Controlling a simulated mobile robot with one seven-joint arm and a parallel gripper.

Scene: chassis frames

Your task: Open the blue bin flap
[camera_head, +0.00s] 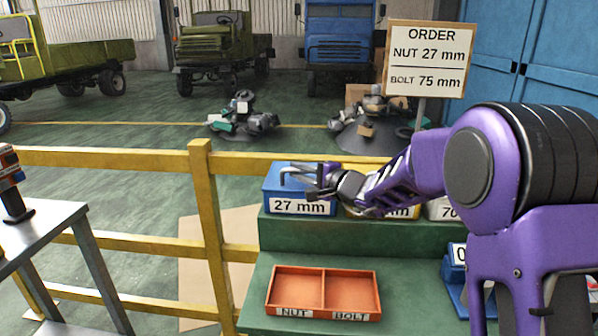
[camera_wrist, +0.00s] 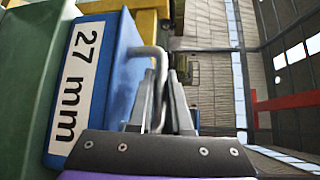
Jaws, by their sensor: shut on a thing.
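The blue bin (camera_head: 283,199) labelled "27 mm" stands on the upper green step, left of the other bins. It also shows in the wrist view (camera_wrist: 112,110), turned on its side, with its label to the left. A bent grey metal handle (camera_wrist: 148,52) is on the bin's flap side; it shows in the head view (camera_head: 290,170) too. My gripper (camera_head: 318,183) reaches in from the right, at the top of the blue bin. In the wrist view my gripper (camera_wrist: 166,75) has its fingers close together on the handle. The flap looks shut; its edges are partly hidden.
A yellow bin (camera_head: 400,212) and a grey bin (camera_head: 440,209) stand right of the blue one, partly behind my arm. An orange two-part tray (camera_head: 297,287) marked NUT and BOLT sits on the lower step. A yellow railing (camera_head: 200,220) runs behind and left.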

